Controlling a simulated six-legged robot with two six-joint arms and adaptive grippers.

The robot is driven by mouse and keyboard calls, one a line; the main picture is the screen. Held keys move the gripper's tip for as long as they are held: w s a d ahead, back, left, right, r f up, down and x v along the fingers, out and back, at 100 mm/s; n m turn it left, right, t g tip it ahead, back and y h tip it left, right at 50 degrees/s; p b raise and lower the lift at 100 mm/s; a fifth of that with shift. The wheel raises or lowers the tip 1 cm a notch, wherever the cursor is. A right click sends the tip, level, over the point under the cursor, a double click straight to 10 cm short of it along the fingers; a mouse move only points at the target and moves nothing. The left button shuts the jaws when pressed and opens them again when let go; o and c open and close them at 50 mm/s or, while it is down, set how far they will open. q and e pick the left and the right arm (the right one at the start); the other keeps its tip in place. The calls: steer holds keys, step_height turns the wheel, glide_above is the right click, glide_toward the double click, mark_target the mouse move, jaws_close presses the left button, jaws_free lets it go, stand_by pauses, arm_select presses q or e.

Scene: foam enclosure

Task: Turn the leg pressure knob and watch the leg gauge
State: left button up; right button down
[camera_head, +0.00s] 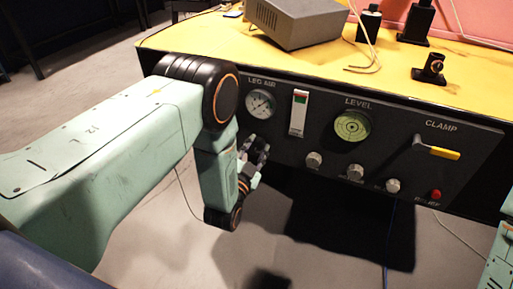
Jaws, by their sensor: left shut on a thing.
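The leg gauge (260,104), labelled LEG AIR, sits at the left end of the dark front panel (385,150). Its dial is white with a thin needle; the reading is too small to make out. My left gripper (257,153) is just below the gauge, against the panel at the left end of a row of knobs. It is shut on the leg pressure knob, which its fingers hide almost wholly. My right gripper is out of view; only a piece of my right arm shows at the right edge.
Three grey knobs (355,173) stand right of my left gripper. Above them are a small indicator (299,112) and a green LEVEL dial (352,126). A yellow-tipped CLAMP lever (440,152) and red button (435,194) are farther right. A grey box (297,22) stands on the yellow top.

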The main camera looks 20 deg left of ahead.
arm_select(q)
steer(key=shift+f, duration=0.1)
steer(key=o, duration=1.2)
steer(key=shift+c, duration=0.2)
steer(key=s, duration=0.7)
steer(key=shift+s, duration=0.25)
steer(key=shift+a+f, duration=0.1)
